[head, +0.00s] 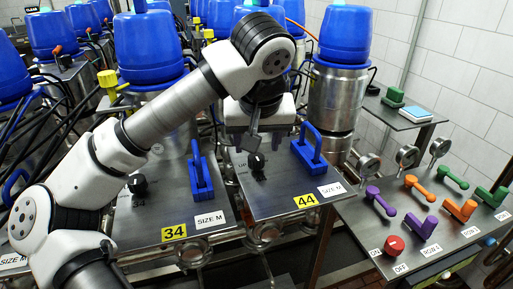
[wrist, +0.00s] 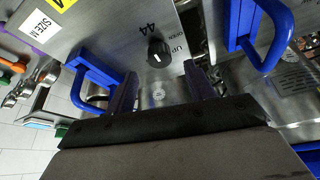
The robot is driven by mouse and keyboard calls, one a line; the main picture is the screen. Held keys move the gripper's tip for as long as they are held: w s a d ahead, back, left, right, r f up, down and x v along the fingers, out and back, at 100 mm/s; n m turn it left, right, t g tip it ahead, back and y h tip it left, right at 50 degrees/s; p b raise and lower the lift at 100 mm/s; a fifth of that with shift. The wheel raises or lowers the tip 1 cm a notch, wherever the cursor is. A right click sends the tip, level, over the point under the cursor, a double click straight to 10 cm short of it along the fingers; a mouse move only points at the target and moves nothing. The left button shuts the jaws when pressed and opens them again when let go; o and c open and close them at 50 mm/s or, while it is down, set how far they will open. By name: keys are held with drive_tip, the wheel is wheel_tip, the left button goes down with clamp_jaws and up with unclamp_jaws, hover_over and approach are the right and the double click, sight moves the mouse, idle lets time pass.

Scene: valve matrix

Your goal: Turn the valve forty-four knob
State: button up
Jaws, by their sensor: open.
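The valve 44 knob (head: 256,161) is a small black round knob on a grey metal panel with a yellow "44" label (head: 304,201). In the wrist view the knob (wrist: 159,53) has a white pointer line and sits by the printed "44". My gripper (head: 254,143) is above the knob in the head view. In the wrist view its two dark fingers (wrist: 160,88) are apart, with the knob beyond the tips and roughly between them. The fingers do not appear to touch the knob. The exact height gap is hard to tell.
A blue handle (head: 309,147) stands on the same panel, right of the knob. The panel labelled 34 (head: 174,233) carries another black knob (head: 137,184) and blue handle (head: 201,172). A side table (head: 440,235) holds coloured handles and a red button (head: 393,244).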

sight(256, 156)
drive_tip(key=shift+p+x, duration=0.4)
drive_tip(key=shift+x, duration=1.8)
drive_tip(key=shift+c, duration=0.2)
drive_tip(key=c, duration=0.9)
